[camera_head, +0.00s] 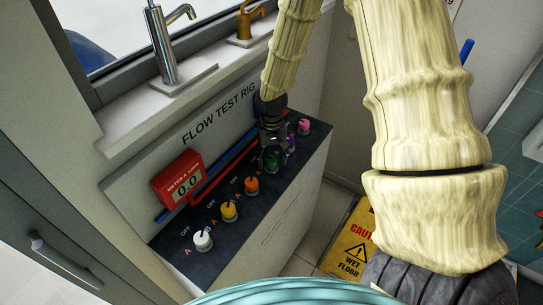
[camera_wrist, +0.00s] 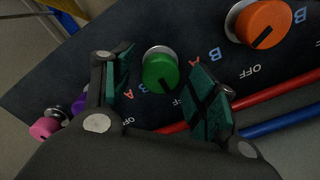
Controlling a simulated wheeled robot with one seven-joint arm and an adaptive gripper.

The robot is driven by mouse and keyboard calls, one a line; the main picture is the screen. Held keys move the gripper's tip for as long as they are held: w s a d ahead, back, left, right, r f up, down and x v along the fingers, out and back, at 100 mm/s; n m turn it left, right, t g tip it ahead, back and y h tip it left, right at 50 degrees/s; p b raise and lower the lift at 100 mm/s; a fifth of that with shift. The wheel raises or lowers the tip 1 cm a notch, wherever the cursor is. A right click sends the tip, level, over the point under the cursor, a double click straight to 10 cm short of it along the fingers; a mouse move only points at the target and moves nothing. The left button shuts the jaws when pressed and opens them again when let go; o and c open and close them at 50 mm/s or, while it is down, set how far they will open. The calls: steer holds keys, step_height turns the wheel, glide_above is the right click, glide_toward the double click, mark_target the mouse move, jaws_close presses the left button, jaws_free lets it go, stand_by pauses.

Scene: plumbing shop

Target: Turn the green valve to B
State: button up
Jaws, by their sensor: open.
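The green valve (camera_wrist: 160,72) is a round knob on the dark sloped top of the flow test rig. In the wrist view it lies between the two fingers of my open gripper (camera_wrist: 161,90), with a gap on each side. A blue B and a red A are printed close by. I cannot tell which mark its dark pointer line points at. In the head view my gripper (camera_head: 272,138) comes down from above, just over the green valve (camera_head: 271,161), and partly hides it.
The orange knob (camera_head: 251,185) is the near neighbour; yellow (camera_head: 229,210) and white (camera_head: 203,240) knobs follow. Purple (camera_head: 290,144) and pink (camera_head: 304,127) knobs lie beyond. A red meter (camera_head: 177,180) reads 0.0. Red and blue pipes run behind. A wet floor sign (camera_head: 352,246) stands at right.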

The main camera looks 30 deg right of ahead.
steer(key=shift+f, duration=0.25)
steer(key=c, duration=1)
steer(key=shift+c, duration=0.2)
steer(key=shift+m, duration=0.4)
steer(key=m, duration=0.5)
steer(key=shift+m, duration=0.3)
steer(key=m+p, duration=0.1)
steer(key=m, duration=0.4)
steer(key=shift+r+m, duration=0.1)
steer(key=shift+m, duration=0.2)
